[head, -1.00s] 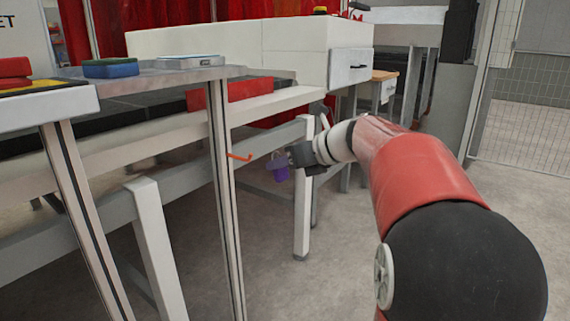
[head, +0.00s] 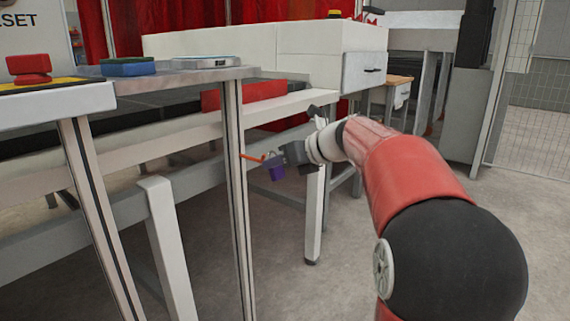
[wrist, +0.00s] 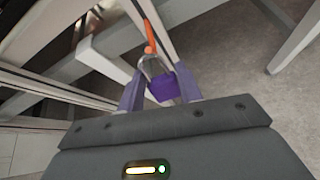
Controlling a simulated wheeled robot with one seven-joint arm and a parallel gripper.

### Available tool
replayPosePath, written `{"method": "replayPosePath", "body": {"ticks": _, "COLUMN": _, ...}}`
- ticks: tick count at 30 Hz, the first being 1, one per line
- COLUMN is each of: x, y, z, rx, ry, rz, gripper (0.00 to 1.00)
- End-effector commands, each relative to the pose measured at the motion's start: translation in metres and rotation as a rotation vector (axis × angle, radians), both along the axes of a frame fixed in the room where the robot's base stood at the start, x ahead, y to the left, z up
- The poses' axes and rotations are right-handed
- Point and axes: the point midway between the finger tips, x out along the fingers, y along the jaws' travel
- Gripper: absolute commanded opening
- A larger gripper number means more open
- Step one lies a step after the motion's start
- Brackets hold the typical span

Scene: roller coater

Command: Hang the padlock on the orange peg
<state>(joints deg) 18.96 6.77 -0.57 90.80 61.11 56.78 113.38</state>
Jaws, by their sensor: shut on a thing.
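The padlock (head: 278,173) has a purple body and a metal shackle. My gripper (head: 275,160) is shut on it, and the body also shows between the two fingers in the wrist view (wrist: 164,88). The orange peg (head: 253,157) sticks out from a slim metal table leg in the head view, close to the left of the gripper. In the wrist view the peg (wrist: 150,38) is just beyond the shackle (wrist: 152,65), and its near end overlaps the top of the shackle. I cannot tell whether the peg passes through the shackle or lies in front of it.
The peg's metal leg (head: 236,200) stands under a grey tabletop (head: 190,78) holding a blue-green sponge-like block (head: 128,67) and a flat device (head: 207,62). A white machine frame with a leg (head: 315,215) stands behind the gripper. Open floor lies to the right.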

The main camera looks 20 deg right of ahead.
Motion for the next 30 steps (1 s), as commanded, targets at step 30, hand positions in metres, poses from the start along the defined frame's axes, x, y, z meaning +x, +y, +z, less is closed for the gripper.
{"method": "replayPosePath", "body": {"ticks": 30, "x": 0.028, "y": 0.02, "z": -0.009, "rx": 0.022, "ry": -0.031, "rz": 0.0, "gripper": 0.12}}
